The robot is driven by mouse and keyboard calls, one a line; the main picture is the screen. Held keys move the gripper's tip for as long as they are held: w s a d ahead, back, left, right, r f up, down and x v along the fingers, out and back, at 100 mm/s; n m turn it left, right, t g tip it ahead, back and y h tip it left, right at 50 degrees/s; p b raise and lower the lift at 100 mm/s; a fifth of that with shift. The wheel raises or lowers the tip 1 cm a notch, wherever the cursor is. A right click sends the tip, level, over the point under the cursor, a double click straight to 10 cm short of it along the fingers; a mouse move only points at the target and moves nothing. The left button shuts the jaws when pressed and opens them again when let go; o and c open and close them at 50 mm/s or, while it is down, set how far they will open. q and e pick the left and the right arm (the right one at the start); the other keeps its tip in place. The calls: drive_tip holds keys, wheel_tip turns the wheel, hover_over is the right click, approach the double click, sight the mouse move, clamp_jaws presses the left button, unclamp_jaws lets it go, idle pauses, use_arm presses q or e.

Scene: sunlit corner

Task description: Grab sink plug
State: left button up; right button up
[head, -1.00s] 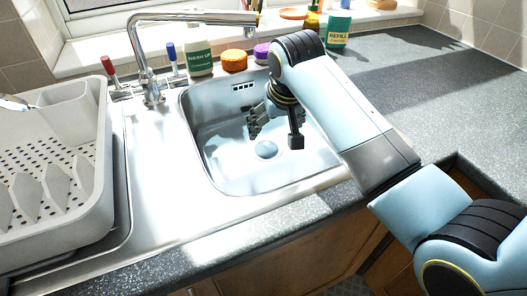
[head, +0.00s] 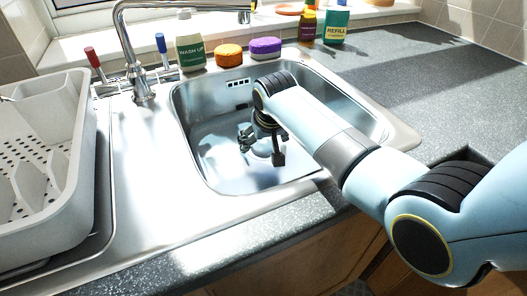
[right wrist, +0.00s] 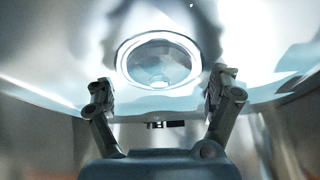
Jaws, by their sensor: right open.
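The sink plug (right wrist: 158,64) shows in the right wrist view as a round, greyish disc inside a bright ring in the sink floor. It lies just beyond my right gripper (right wrist: 160,90), roughly centred between the two spread fingers. In the head view my right gripper (head: 262,149) is low inside the steel sink basin (head: 212,165), pointing down over the drain area. It is open, with nothing seen between its fingers, and largely hides the plug there. I cannot tell whether the fingertips touch the sink floor. My left gripper is not in view.
A grey dish rack (head: 62,190) stands on the drainer at left. The tap (head: 140,80) rises behind the basin.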

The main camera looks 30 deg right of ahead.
drive_tip(key=shift+w+f, duration=0.1)
drive_tip(key=shift+f, duration=0.1)
drive_tip(key=c, duration=1.3)
